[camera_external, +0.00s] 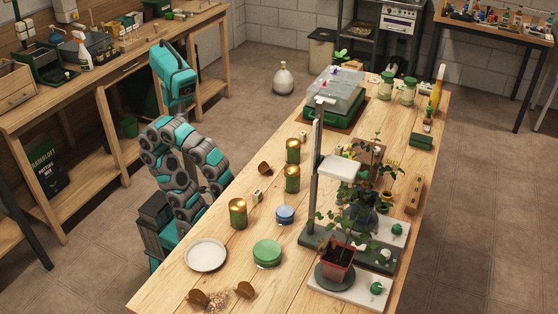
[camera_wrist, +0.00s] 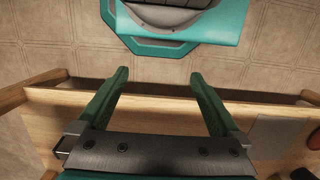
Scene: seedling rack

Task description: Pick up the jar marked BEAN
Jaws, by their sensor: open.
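Two clear jars with pale green lids, one on the left (camera_external: 385,86) and one on the right (camera_external: 408,91), stand upright at the far end of the long wooden table. Several dark green canisters with gold lids, a back one (camera_external: 292,151), a middle one (camera_external: 292,179) and a front one (camera_external: 238,214), stand on the table's left side. No BEAN marking can be read on any of them. My gripper (camera_wrist: 158,78) is open and empty in the wrist view, its two green fingers apart. No jar shows between them. My arm is folded at the table's left side.
The long table (camera_external: 180,285) also holds a white plate (camera_external: 206,255), a green round tin (camera_external: 267,253), a blue tin (camera_external: 285,214), a potted plant (camera_external: 337,265) on a stand and a clear-lidded propagator (camera_external: 336,90). A workbench (camera_external: 120,68) stands at the left.

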